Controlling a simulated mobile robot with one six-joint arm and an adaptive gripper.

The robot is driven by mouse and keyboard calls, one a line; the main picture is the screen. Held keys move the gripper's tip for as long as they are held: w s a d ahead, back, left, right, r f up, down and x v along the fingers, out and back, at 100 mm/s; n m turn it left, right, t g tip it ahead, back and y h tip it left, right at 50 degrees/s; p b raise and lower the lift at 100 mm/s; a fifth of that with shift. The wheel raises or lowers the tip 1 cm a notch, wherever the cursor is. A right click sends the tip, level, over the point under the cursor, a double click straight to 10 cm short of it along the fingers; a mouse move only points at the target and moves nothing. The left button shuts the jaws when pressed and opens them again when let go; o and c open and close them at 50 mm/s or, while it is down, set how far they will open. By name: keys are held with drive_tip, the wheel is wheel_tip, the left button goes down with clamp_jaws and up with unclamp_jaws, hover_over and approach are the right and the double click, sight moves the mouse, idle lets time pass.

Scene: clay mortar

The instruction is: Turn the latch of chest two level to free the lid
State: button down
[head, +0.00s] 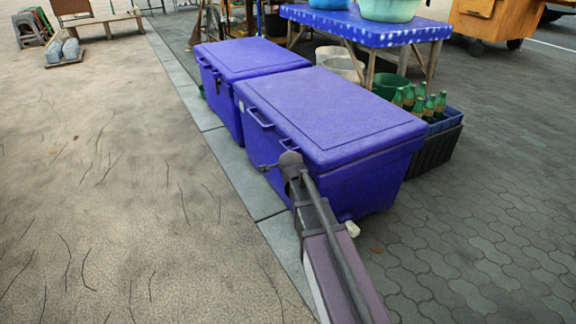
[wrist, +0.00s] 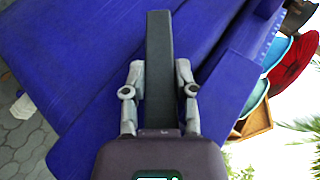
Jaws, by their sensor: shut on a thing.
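The nearer blue chest (head: 330,112) has its lid down, and my arm reaches its front side. A second blue chest (head: 250,58), also with its lid down, stands behind it. I cannot tell by any mark which is chest two. In the wrist view, the dark bar of the latch (wrist: 160,45) lies against the blue chest wall (wrist: 100,70). My gripper (wrist: 160,75) is shut on this bar, one finger on each side. The bar runs at a slant to the chest's edges in that view. In the head view my wrist (head: 290,160) hides the latch.
A blue table (head: 370,30) with bowls stands behind the chests. A crate of green bottles (head: 438,125) is right of the nearer chest. An orange bin (head: 490,20) is at the back right. The sandy ground (head: 100,170) at left is open.

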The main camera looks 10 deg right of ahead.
drive_tip(key=shift+s+d+f, duration=0.1)
drive_tip(key=shift+d, duration=0.15)
drive_tip(key=shift+c, duration=2.3)
unclamp_jaws()
drive_tip(key=shift+o, duration=0.3)
drive_tip(key=shift+a, duration=0.1)
